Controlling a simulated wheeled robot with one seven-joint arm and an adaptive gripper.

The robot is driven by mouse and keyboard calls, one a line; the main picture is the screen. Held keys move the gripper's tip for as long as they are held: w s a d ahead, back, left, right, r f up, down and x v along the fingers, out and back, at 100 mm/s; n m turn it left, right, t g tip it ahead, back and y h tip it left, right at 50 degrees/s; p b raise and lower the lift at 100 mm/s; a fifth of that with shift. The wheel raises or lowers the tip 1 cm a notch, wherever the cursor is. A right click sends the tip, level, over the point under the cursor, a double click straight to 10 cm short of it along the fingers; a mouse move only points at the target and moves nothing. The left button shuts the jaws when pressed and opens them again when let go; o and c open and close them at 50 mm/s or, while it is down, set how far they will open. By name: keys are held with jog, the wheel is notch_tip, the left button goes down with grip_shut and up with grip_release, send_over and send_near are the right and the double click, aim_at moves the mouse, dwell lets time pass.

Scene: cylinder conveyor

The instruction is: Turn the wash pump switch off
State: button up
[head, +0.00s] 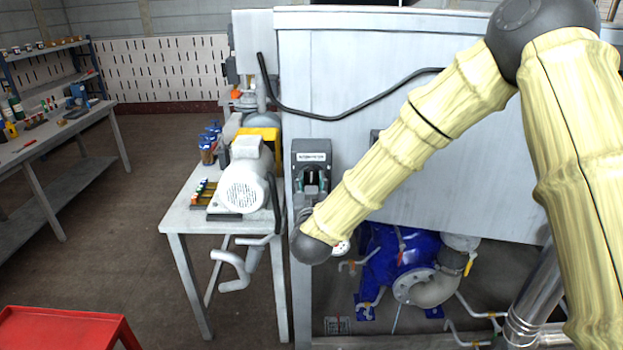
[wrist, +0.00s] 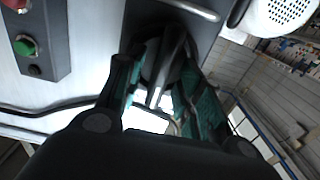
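A dark grey switch box (head: 311,157) with a white label is mounted on the grey cabinet in the head view; the label is too small to read. In the wrist view, its dark rotary handle (wrist: 172,50) stands out from the dark plate. My gripper (wrist: 158,78) is at this handle, one green-padded finger on each side. The fingers look apart, with a gap visible between them; I cannot tell whether either pad touches the handle. In the head view, my arm hides most of the gripper and the lower part of the box.
A control box with a red button and a green button (wrist: 25,46) is beside the handle. A white motor (head: 243,186) sits on the small table left of the switch. A blue pump (head: 400,250) and pipes are below. A black cable (head: 330,117) crosses the cabinet.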

jog(key=shift+w, duration=0.6)
grip_shut()
